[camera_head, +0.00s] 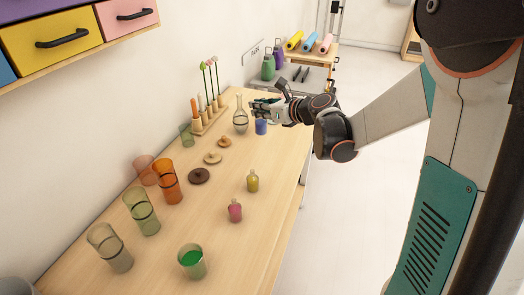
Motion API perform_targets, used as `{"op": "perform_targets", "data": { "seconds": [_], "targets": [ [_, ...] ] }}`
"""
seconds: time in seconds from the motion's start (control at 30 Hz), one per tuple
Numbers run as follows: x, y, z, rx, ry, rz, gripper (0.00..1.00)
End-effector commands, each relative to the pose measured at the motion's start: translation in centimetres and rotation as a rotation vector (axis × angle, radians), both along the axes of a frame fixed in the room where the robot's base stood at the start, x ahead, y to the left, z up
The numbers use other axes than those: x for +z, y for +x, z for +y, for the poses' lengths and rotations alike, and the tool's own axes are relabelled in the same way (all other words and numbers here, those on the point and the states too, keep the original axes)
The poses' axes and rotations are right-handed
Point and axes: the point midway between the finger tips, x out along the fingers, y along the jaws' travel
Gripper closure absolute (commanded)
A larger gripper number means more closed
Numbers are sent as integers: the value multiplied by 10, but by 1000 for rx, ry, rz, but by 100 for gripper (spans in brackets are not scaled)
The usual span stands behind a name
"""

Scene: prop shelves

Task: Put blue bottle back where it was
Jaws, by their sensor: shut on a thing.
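The blue bottle (261,127) is at the far right part of the wooden table (222,222), directly below my gripper. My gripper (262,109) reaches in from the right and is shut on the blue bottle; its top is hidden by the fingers. The bottle is upright. I cannot tell whether its base touches the table.
A clear flask (240,116) stands just left of my gripper. A yellow bottle (252,182) and a pink bottle (235,211) stand nearer. Wooden and dark lids (199,176), coloured glasses (166,182) and a test-tube rack (209,122) are to the left. The right front is clear.

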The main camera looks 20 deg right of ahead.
Motion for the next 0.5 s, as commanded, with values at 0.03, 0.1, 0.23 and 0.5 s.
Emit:
{"op": "perform_targets", "data": {
  "seconds": [0.03,0.1,0.23,0.5],
  "targets": [
    [-18,0,0,0,0,0,100],
    [-35,1,0,0,0,0,100],
    [-67,0,0,0,1,0,100],
    [-103,0,0,0,1,0,100]
  ]
}}
